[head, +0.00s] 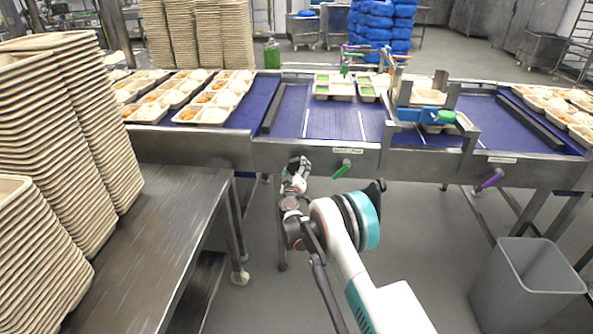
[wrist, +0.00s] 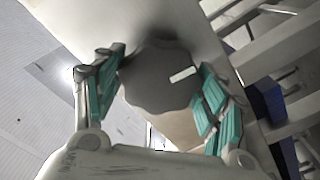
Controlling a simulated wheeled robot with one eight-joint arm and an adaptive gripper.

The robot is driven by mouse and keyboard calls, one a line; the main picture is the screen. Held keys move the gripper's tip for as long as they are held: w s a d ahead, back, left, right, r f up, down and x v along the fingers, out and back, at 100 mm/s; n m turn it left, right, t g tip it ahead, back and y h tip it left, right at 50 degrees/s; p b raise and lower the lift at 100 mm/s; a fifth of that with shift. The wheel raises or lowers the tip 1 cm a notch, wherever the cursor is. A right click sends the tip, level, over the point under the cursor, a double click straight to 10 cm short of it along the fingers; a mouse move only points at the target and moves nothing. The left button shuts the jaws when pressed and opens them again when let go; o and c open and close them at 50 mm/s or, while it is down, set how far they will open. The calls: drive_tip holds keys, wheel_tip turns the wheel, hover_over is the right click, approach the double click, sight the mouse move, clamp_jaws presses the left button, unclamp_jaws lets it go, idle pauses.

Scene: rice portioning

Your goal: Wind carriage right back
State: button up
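A grey knob with a scalloped rim and a white rectangular mark (wrist: 155,80) shows in the wrist view. My gripper (wrist: 162,65) has its teal-padded fingers one on each side of the knob; I cannot tell whether the pads press on it. In the head view my gripper (head: 297,165) is at the conveyor's front rail, and the knob cannot be made out there. A metal frame with blue parts (head: 425,115), perhaps the carriage, straddles the belt to the right of my gripper.
A green handle (head: 341,169) and a purple handle (head: 492,180) stick out from the front rail (head: 400,165). Filled trays (head: 205,110) lie on the blue belt. A steel table with tray stacks (head: 165,215) is at left; a grey bin (head: 525,280) stands at right.

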drive_tip(key=m, duration=0.3)
idle(0.4)
drive_tip(key=shift+m, duration=1.7)
drive_tip(key=m, duration=0.3)
